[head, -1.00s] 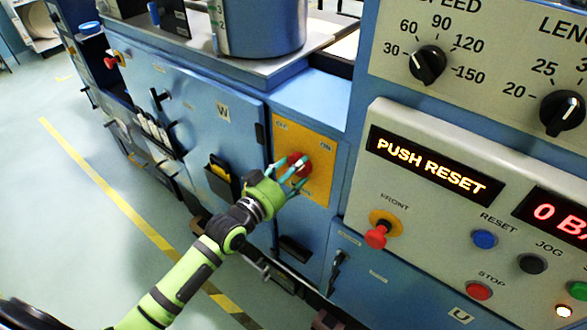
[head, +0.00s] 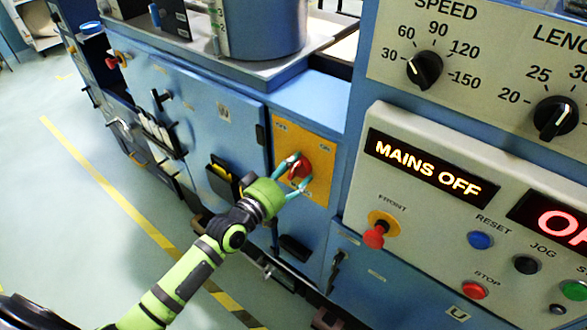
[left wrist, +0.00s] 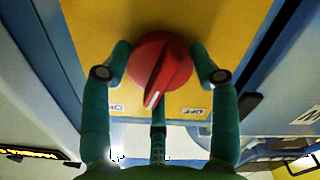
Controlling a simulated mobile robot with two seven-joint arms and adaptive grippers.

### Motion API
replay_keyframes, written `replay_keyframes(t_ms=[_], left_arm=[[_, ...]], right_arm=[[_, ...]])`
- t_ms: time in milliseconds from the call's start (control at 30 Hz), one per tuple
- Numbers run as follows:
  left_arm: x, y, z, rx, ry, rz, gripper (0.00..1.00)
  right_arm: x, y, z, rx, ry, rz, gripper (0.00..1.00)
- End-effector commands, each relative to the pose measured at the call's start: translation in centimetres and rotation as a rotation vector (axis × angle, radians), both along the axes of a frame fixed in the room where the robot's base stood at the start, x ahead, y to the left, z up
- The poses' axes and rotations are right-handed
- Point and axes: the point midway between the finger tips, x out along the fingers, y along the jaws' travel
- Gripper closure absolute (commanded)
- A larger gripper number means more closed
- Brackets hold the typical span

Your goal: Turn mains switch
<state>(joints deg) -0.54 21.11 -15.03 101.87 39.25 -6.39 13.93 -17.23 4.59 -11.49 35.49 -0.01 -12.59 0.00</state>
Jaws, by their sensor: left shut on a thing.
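The mains switch is a red rotary knob (head: 302,168) on a yellow plate (head: 318,185), with its OFF label at the plate's upper left and ON at its upper right in the head view. My left gripper (head: 297,174) is shut on the knob, with its teal fingers around it. In the left wrist view the red knob (left wrist: 160,72) sits between the fingers (left wrist: 163,60), and its white-tipped handle points down and slightly left, between the two labels. A display (head: 428,166) on the control panel reads MAINS OFF. My right gripper is out of view.
The grey control panel (head: 400,285) with dials, buttons and a red FRONT knob (head: 375,236) stands to the right. A blue cabinet door (head: 190,105) with a black holder (head: 220,178) is to the left. The floor at the lower left is clear, crossed by a yellow line (head: 105,190).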

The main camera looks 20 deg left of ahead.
Motion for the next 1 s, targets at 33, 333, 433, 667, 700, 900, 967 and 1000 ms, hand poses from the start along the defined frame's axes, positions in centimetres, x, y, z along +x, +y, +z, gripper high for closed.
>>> replay_keyframes(t_ms=[33,333,433,667,700,900,967,1000], left_arm=[[0.42,0.44,1.4,-0.048,-0.017,0.011,0.72],[0.47,0.57,1.2,-0.315,0.081,0.01,0.72],[0.49,0.61,1.13,-0.405,0.113,0.011,0.72],[0.52,0.71,0.98,-0.605,0.187,0.011,0.72],[0.52,0.72,0.96,-0.639,0.199,0.011,0.72],[0.53,0.74,0.81,-0.782,0.253,0.011,0.72],[0.53,0.74,0.77,-0.816,0.265,0.011,0.72],[0.53,0.75,0.75,-0.839,0.274,0.011,0.72]], right_arm=[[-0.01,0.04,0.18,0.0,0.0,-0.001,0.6],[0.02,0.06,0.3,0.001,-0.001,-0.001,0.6],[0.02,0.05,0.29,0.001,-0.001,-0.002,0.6],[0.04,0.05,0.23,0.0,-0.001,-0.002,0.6],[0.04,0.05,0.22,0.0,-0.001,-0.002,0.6],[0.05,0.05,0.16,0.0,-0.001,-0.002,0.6],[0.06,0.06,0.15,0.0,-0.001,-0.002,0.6],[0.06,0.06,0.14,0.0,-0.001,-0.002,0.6]])
